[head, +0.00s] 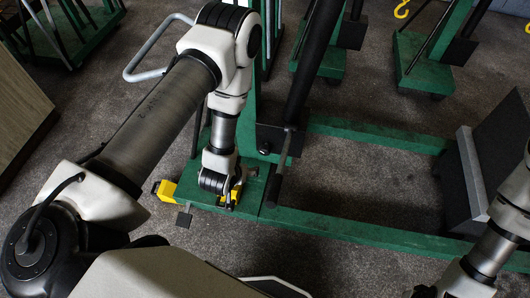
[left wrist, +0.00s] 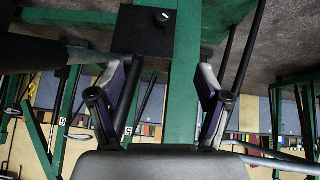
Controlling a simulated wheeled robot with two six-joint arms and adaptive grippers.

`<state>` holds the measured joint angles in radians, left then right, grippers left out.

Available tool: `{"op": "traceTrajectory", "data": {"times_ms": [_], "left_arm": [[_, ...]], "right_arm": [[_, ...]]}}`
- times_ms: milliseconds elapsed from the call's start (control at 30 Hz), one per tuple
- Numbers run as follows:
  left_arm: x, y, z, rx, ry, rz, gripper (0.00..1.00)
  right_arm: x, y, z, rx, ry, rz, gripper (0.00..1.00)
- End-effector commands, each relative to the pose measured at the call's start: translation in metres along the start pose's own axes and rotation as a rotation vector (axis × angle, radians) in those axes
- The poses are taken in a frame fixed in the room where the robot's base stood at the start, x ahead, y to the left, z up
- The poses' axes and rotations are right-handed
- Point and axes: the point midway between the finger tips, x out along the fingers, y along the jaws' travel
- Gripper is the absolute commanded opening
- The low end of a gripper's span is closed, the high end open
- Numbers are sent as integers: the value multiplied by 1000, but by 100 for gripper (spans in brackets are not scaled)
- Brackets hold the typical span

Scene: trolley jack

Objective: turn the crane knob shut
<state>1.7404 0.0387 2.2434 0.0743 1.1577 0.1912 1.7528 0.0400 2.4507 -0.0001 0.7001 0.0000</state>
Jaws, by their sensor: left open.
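The crane knob is a small round black knob (head: 264,148) on a dark box at the foot of the green crane post. In the left wrist view the knob (left wrist: 162,18) shows near the top, on the face of the dark box. My left gripper (head: 232,198) is low over the green base, below and left of the knob in the head view, and partly hidden by its wrist. In the left wrist view its fingers (left wrist: 166,75) stand apart with nothing held. The knob lies beyond the tips, not between them. My right gripper is out of view; only its arm shows.
A dark lever (head: 278,175) hangs beside the box, right of my left gripper. A black cylinder (head: 313,55) slopes above it. Green base legs (head: 370,136) run right. A yellow item (head: 165,190) sits by the base. A dark panel (head: 470,170) stands near my right arm.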

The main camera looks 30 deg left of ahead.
Motion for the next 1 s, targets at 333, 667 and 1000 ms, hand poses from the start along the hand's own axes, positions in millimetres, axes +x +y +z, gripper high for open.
{"op": "traceTrajectory", "data": {"times_ms": [333, 667, 1000], "left_arm": [[172, 6, -65, -173, 693, 96, 76], [316, -5, -4, -208, 945, 131, 76], [345, -11, 14, -203, 918, 122, 76]], "right_arm": [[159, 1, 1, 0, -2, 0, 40], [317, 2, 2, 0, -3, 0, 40], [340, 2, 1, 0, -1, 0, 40]]}}
